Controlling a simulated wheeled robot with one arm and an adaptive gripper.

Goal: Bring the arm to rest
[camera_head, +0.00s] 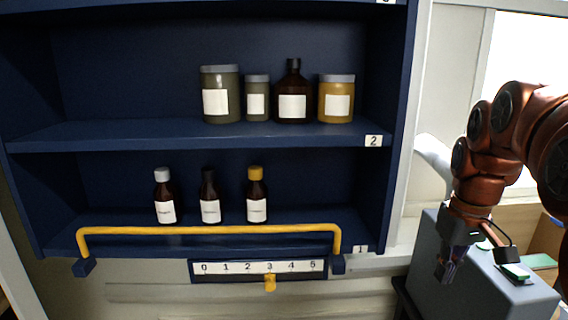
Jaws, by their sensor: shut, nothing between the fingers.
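My arm comes in from the right side of the head view, copper-coloured and bent downward. My gripper (449,270) hangs at its lower end, pointing down, with its dark fingers together and nothing visible between them. It is to the right of the blue shelf unit (200,134), apart from it, and in front of a grey-blue box-like stand (430,240). The arm hides part of the stand and the wall behind.
The middle shelf holds several jars and a dark bottle (292,95). The lower shelf holds three brown bottles (208,200) behind a yellow rail (210,230). A numbered scale (258,267) with a yellow pointer (270,283) sits below.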

